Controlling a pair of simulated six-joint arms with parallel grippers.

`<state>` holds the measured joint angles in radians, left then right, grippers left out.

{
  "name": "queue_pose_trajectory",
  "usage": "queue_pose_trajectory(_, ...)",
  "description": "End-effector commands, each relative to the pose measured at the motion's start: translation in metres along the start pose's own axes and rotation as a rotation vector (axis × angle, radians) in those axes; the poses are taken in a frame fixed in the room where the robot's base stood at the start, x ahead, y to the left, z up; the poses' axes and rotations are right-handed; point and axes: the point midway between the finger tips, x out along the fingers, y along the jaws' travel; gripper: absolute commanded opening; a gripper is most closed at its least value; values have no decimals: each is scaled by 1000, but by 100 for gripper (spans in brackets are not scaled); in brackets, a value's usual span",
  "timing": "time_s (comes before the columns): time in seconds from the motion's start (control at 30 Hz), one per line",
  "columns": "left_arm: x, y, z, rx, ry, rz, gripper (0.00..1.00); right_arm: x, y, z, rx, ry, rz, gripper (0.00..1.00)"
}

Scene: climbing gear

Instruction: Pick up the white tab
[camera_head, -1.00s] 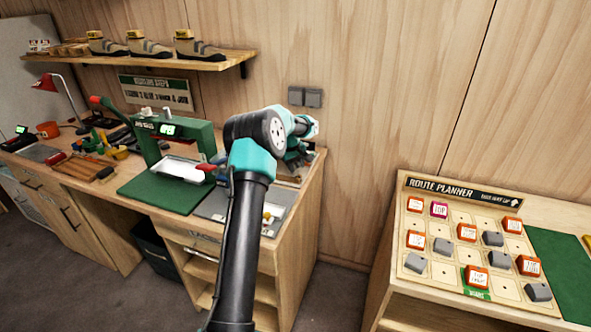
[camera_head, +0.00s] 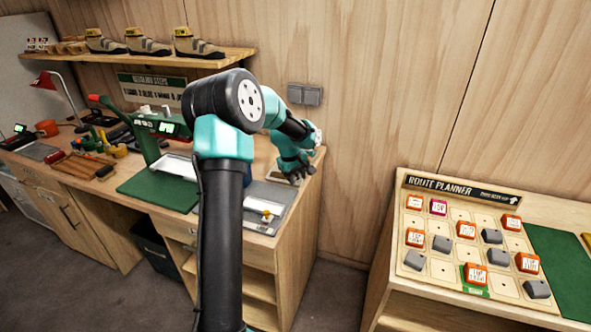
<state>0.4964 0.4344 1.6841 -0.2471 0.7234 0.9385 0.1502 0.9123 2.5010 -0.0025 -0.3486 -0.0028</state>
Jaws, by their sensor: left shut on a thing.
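My left gripper (camera_head: 294,179) is at the right end of the workbench, low over a small tray near the wall. My right gripper is out of view.
The workbench (camera_head: 292,222) carries a green press (camera_head: 148,146), a grey plate (camera_head: 284,193) with a small knob, and several tools. My left arm covers part of the bench. The route planner board (camera_head: 447,263) with orange and grey blocks stands at right.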

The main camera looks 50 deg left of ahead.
Motion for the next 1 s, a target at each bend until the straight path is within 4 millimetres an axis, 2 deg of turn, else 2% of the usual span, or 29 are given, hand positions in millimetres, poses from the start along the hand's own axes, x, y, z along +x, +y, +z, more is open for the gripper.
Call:
queue_pose_trajectory(0.1,-4,-8,17,0,-1,0,10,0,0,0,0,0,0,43)
queue_pose_trajectory(0.3,-6,-14,30,-1,0,0,10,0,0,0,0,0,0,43)
queue_pose_trajectory(1.0,-7,-15,33,3,5,-11,10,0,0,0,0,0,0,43)
